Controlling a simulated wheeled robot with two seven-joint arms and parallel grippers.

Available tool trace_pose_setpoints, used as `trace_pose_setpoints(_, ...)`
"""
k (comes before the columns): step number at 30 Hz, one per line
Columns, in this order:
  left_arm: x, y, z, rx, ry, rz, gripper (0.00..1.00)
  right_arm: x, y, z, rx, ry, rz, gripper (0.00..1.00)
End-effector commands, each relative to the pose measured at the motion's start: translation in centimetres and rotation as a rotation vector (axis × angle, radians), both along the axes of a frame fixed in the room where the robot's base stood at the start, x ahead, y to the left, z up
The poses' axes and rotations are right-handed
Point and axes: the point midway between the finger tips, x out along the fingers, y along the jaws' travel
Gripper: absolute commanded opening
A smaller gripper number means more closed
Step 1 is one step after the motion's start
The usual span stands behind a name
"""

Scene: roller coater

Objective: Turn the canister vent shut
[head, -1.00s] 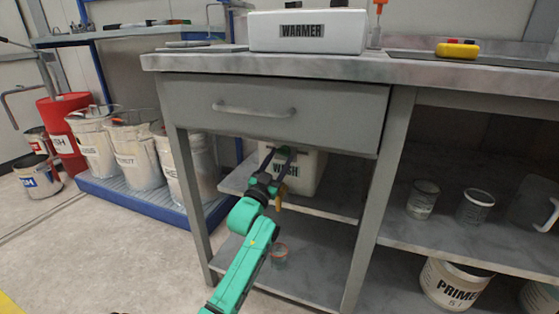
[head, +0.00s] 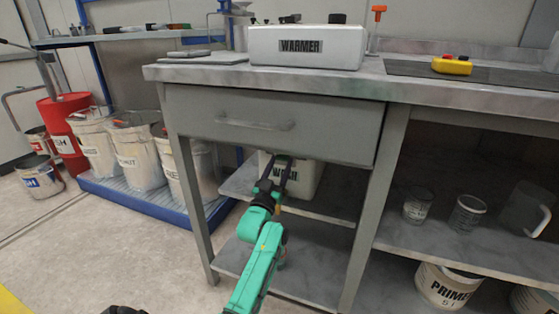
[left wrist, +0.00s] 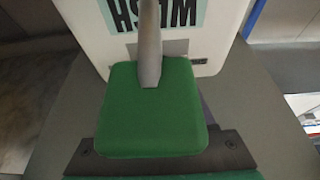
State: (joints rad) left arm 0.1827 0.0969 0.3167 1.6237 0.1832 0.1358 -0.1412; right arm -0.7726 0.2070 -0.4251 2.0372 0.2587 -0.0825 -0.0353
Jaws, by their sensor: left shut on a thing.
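My left gripper (head: 283,165) is in front of the canister's upper part and covers some of the label. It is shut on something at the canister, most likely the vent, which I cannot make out. My right gripper is not in view.
The drawer (head: 270,125) with its bar handle overhangs the canister closely. A table leg (head: 362,220) stands to the right. The lower shelf (head: 310,285) is below. Beakers (head: 467,214) stand on the right shelf.

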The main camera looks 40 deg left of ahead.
Motion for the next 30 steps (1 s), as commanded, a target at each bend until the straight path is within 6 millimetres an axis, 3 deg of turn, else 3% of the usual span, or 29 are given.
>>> trace_pose_setpoints(7, 0.0, 0.0, 0.0, -0.004, -0.004, -0.001, 0.0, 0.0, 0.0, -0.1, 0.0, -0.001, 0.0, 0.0)
trace_pose_setpoints(8, 0.0, 0.0, 0.0, -0.004, -0.004, -0.001, 0.66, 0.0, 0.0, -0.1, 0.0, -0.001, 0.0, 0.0)
trace_pose_setpoints(9, 0.0, 0.0, 0.0, -0.003, -0.004, -0.001, 0.82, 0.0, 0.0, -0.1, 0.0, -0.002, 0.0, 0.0)
trace_pose_setpoints(10, 0.0, 0.0, 0.0, -0.003, -0.004, -0.001, 0.85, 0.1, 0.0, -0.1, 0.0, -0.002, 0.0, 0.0)
trace_pose_setpoints(22, -0.7, -0.3, -0.3, -0.003, -0.001, -0.001, 0.85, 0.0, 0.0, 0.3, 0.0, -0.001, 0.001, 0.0)
trace_pose_setpoints(26, -2.9, -1.0, -1.1, -0.003, 0.002, -0.001, 0.85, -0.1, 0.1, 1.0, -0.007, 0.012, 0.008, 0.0)
trace_pose_setpoints(30, -6.5, -2.3, -2.8, -0.005, 0.006, -0.001, 0.85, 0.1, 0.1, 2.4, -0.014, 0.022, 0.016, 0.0)
